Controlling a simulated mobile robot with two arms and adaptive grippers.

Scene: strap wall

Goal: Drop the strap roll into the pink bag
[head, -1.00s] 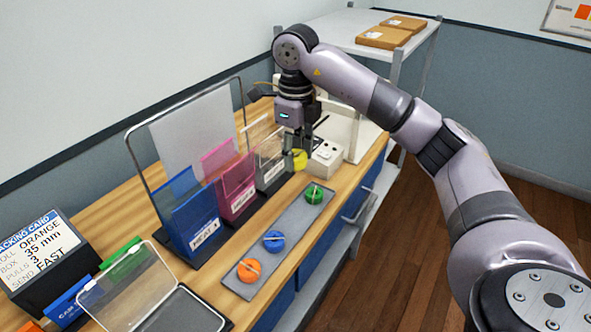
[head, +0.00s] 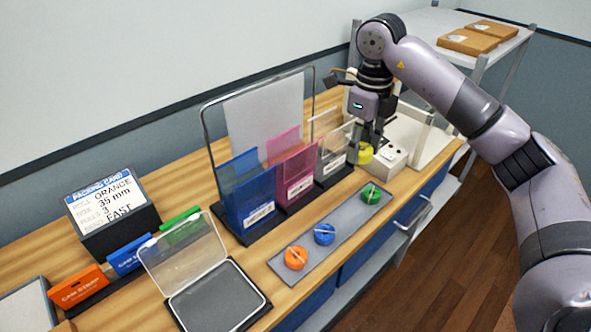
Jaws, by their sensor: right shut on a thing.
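The pink bag (head: 290,172) stands upright between a blue bag (head: 249,196) and a clear bag (head: 333,155), in a dark rack along the bench. My right gripper (head: 367,146) points down behind and to the right of the clear bag, beside a white box. It is shut on a yellow strap roll (head: 364,154), partly hidden by the fingers. The roll is apart from the pink bag. Three other rolls, orange (head: 295,257), blue (head: 324,234) and green (head: 370,194), lie on a grey strip (head: 347,217) in front of the bags. My left gripper is out of view.
A tall wire frame with a white sheet (head: 265,110) stands behind the bags. An open clear case (head: 183,252) lies front left, near a packing card (head: 105,200) and coloured cards. The white box (head: 397,157) is right of the gripper. A shelf with brown packages (head: 468,41) stands behind.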

